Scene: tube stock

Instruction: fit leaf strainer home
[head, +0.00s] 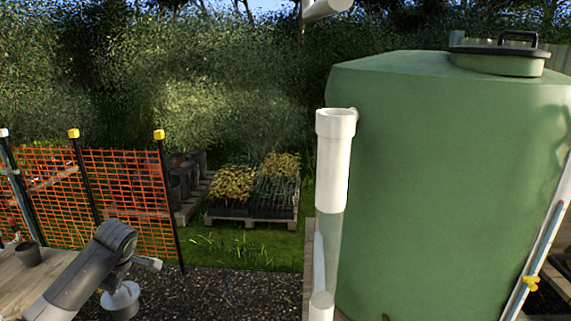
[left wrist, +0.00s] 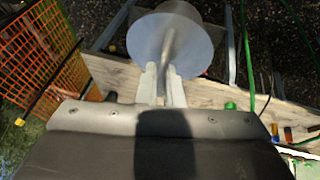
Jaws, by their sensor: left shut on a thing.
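The leaf strainer (left wrist: 150,42) is a pale grey round piece with a raised bar handle. In the left wrist view my left gripper (left wrist: 164,80) is shut on its handle. My right gripper is not in view.
A large green tank (head: 440,190) with a black-handled lid fills the right. A wooden bench (head: 15,290) with a dark pot (head: 28,254) is at lower left. Orange mesh fencing (head: 125,185) stands behind it. A white pipe end (head: 325,8) hangs above the collar. Open gravel lies between.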

